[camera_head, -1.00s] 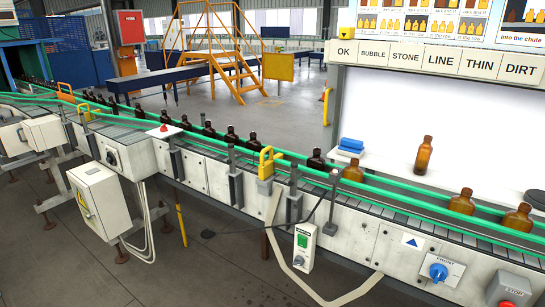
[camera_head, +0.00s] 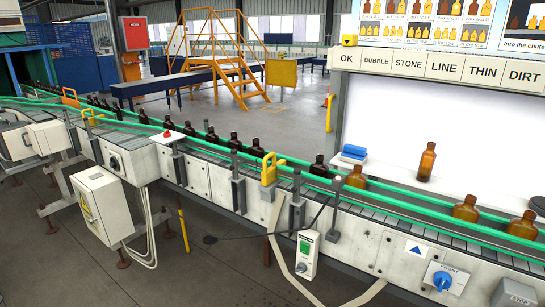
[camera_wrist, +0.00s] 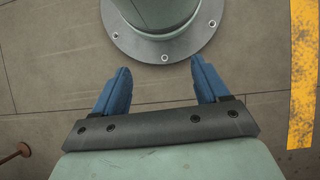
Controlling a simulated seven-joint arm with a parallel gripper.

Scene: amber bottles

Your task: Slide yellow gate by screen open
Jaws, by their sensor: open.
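A yellow gate (camera_head: 269,168) with a handle-like loop stands upright at the near rail of the bottle conveyor, left of the bright white screen (camera_head: 425,115). Dark bottles stand in a row on the belt to its left, and a dark bottle (camera_head: 319,167) stands just right of it. My gripper (camera_wrist: 161,76) shows only in the wrist view. Its two blue fingers are wide apart with nothing between them, above bare floor and far from the gate. The gate is not in the wrist view.
Green rails (camera_head: 400,200) run along the conveyor. Other yellow gates (camera_head: 92,117) stand further left. Amber bottles (camera_head: 466,208) stand on the belt at right; one (camera_head: 427,162) stands before the screen. A post (camera_head: 336,205) and green-button box (camera_head: 307,255) are right of the gate.

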